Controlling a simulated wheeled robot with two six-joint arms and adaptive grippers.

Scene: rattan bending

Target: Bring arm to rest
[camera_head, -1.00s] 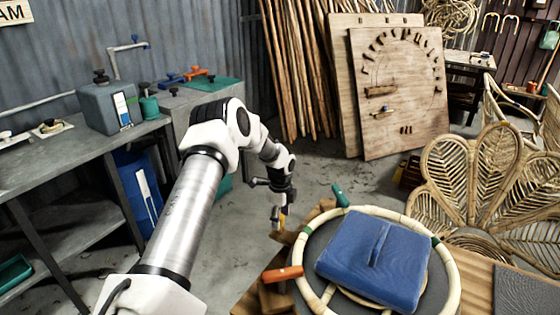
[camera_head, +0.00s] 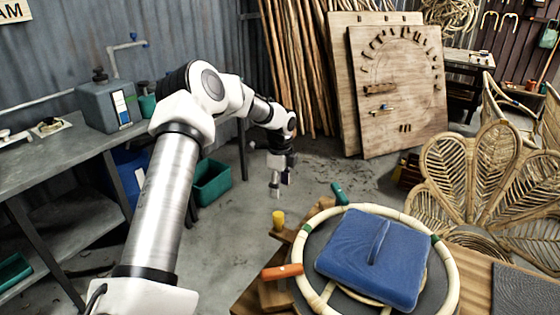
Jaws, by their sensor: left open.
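My left arm comes in from the lower left, and its gripper (camera_head: 275,190) hangs pointing down over the grey floor. The gripper is open and small in view, with nothing seen in it. It is apart from the wooden bench (camera_head: 250,300), behind and left of the round rattan ring (camera_head: 452,285). The blue cushion (camera_head: 350,250) lies within the ring. A yellow-topped peg (camera_head: 278,218) stands at the bench's left corner, just in front of the gripper. My right gripper is not in view.
An orange-handled clamp (camera_head: 282,271) and a green-handled one (camera_head: 339,193) sit at the ring's edge. A grey workbench (camera_head: 70,150) stands left and a green bin (camera_head: 212,182) behind the arm. Peg boards (camera_head: 405,110) lean at the back. The middle floor is clear.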

